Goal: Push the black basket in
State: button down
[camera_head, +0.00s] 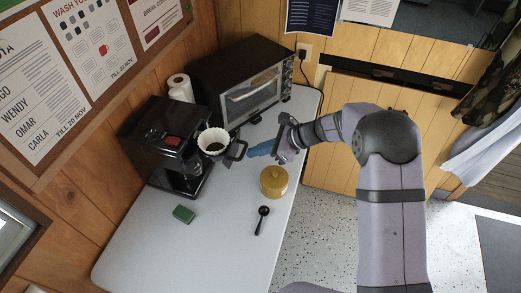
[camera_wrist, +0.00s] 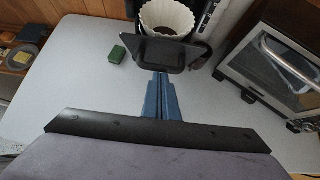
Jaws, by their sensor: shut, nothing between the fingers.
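The black basket (camera_wrist: 168,55) sticks out from the front of the black coffee maker (camera_head: 155,138). It holds a white paper filter (camera_head: 213,137) with dark grounds inside. The basket's dark handle (camera_head: 236,151) points right, toward my gripper. My gripper (camera_head: 250,153) has blue fingers, closed together with nothing between them. In the wrist view, the fingertips (camera_wrist: 160,76) are right in front of the handle's flat face. I cannot tell whether they touch it. A glass carafe (camera_head: 190,163) stands in the coffee maker below the basket.
A mustard canister (camera_head: 273,181), a black scoop (camera_head: 261,220) and a green sponge (camera_head: 184,214) are on the white table (camera_head: 190,255). The table's front left is clear.

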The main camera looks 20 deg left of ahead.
jog(key=a, duration=1.3)
jog(key=shift+a, duration=0.5)
jog(key=shift+s+r, duration=0.1)
jog(key=shift+r, duration=0.15)
